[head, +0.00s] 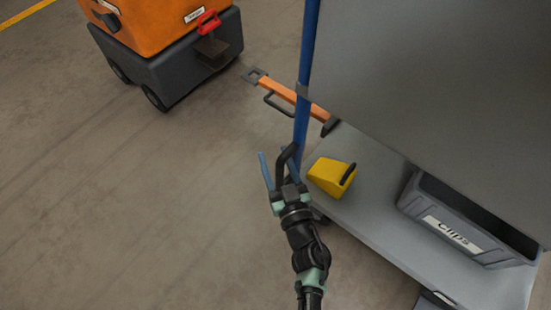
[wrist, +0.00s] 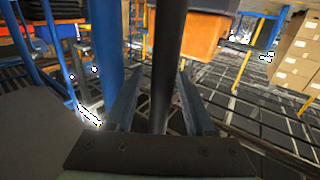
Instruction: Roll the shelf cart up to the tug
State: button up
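The shelf cart (head: 400,185) fills the right side of the head view, with grey shelves and a blue corner post (head: 308,50). A black push handle (head: 286,154) curves from that post; it also shows as a dark bar in the wrist view (wrist: 168,60). My gripper (head: 274,152) is open at the handle. In the wrist view the bar stands between the spread fingers, with gaps beside it. The cart's orange drawbar (head: 282,91) points toward the tug (head: 150,40), an orange body on a dark base at upper left. A red-handled hitch (head: 208,24) is on the tug's near side.
A yellow wedge (head: 330,176) with a black grip and a grey bin labelled Clips (head: 450,232) sit on the cart's lower shelf. Bare floor (head: 130,210) lies left of the cart and between cart and tug. Stacked cartons (wrist: 298,55) show in the wrist view.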

grip_shut()
dwell(1.3)
